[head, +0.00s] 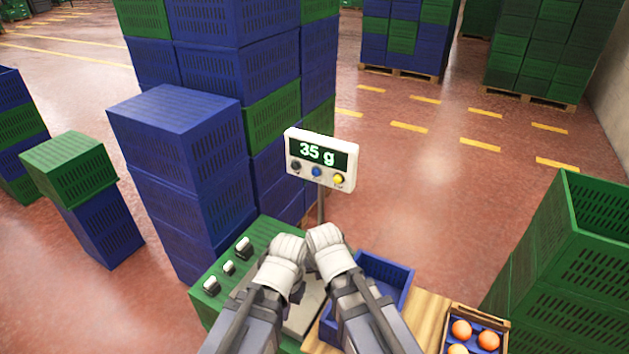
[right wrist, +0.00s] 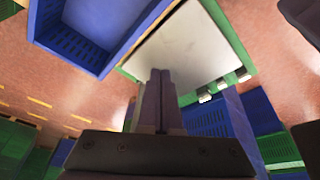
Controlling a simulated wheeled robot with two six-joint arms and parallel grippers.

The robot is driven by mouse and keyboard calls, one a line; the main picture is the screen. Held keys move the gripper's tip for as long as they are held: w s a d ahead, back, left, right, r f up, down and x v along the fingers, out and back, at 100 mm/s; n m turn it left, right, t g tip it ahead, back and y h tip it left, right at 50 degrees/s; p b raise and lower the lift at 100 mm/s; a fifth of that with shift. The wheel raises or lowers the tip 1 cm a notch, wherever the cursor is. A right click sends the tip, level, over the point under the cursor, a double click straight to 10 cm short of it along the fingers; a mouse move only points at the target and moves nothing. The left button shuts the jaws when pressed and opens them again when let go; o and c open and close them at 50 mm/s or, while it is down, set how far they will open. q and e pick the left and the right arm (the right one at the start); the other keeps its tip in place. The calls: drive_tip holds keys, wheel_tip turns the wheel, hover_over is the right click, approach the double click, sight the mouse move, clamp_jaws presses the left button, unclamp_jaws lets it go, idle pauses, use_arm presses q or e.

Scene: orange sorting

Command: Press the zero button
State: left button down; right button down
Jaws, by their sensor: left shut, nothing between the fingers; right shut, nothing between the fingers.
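A white scale display (head: 321,159) on a post reads "35 g". It has three round buttons: a dark one (head: 296,166), a blue one (head: 317,172) and a yellow one (head: 339,179). Their labels are too small to read. My left gripper (head: 289,246) and right gripper (head: 322,236) are side by side, below the display and apart from the buttons. Both are shut and empty. The right gripper's closed fingers (right wrist: 160,75) also show in the right wrist view, over the scale's bare grey plate (right wrist: 185,50).
Tall stacks of blue crates (head: 190,160) rise behind at the left.

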sight(316, 172)
drive_tip(key=w+a+r+m+t+y+b, duration=0.1)
drive_tip(key=w+a+r+m+t+b, duration=0.1)
drive_tip(key=w, duration=0.5)
drive_tip(key=w+a+r+m+t+y+b, duration=0.1)
drive_tip(key=w+a+r+m+t+b, duration=0.1)
drive_tip(key=w+t, duration=0.4)
drive_tip(key=w+a+r+m+t+y+b, duration=0.2)
drive_tip(key=w+r+t+b, duration=0.2)
drive_tip(key=w, duration=0.4)
drive_tip(key=shift+w+b, duration=0.3)
drive_tip(key=shift+w, duration=0.05)
drive_tip(key=shift+w, duration=0.1)
drive_tip(key=w+d, duration=0.4)
drive_tip(key=w, duration=0.3)
drive_tip(key=shift+w+d, duration=0.15)
drive_tip(key=shift+w, duration=0.05)
drive_tip(key=shift+w+d, duration=0.1)
drive_tip(key=shift+w, duration=0.05)
idle(0.8)
drive_tip(key=shift+w+d, duration=0.15)
drive_tip(key=shift+w, duration=0.1)
